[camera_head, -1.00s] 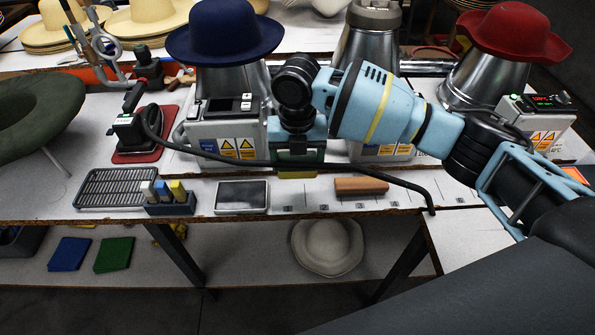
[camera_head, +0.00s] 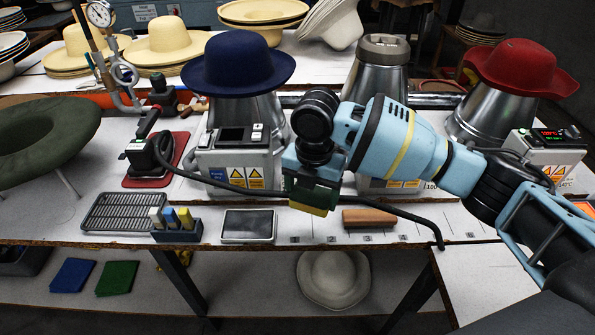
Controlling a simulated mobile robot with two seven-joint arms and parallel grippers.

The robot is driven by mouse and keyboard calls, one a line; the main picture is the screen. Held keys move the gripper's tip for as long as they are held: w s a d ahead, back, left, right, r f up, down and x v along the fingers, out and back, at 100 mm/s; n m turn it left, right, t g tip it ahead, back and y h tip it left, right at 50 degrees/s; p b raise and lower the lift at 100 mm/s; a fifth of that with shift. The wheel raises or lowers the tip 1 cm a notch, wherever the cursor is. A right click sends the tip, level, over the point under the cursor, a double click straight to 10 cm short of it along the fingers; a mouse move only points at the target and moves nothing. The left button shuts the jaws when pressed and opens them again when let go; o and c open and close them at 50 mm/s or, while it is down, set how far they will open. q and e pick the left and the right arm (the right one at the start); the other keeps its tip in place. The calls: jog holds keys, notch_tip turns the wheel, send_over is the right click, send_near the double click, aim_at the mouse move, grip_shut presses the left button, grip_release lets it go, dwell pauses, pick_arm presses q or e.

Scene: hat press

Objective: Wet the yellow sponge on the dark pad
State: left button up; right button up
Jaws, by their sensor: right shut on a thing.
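My right gripper (camera_head: 312,192) hangs from the right, pointing down above the table's front part. It is shut on the yellow sponge (camera_head: 308,210), whose lower yellow edge shows below the dark green jaws. The dark pad (camera_head: 248,226) lies flat in a light-rimmed tray on the table, left of and a little nearer than the sponge. The sponge looks apart from the pad and raised above the table. My left gripper is not in view.
A brown block (camera_head: 369,219) lies right of the pad. A black hose (camera_head: 395,211) crosses behind the gripper. A blue hat (camera_head: 238,63) and a red hat (camera_head: 520,66) sit on metal forms.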

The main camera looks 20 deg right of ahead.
aim_at(323, 204)
jog(key=s+m, duration=0.1)
jog(key=m, duration=0.1)
jog(key=s+d+m, duration=0.1)
jog(key=m, duration=0.1)
jog(key=s+m, duration=0.1)
jog(key=m, duration=0.1)
jog(key=shift+s+d+m, duration=0.15)
jog(key=shift+m, duration=0.25)
jog(key=s+d+m, duration=0.2)
jog(key=s+m, duration=0.3)
jog(key=m, duration=0.5)
jog(key=s+d+r+m, duration=0.1)
jog(key=s+d+m, duration=0.1)
jog(key=s+m, duration=0.4)
jog(key=m, duration=0.5)
jog(key=shift+s+r+m, duration=0.2)
jog(key=shift+m, duration=0.1)
jog(key=shift+a, duration=0.15)
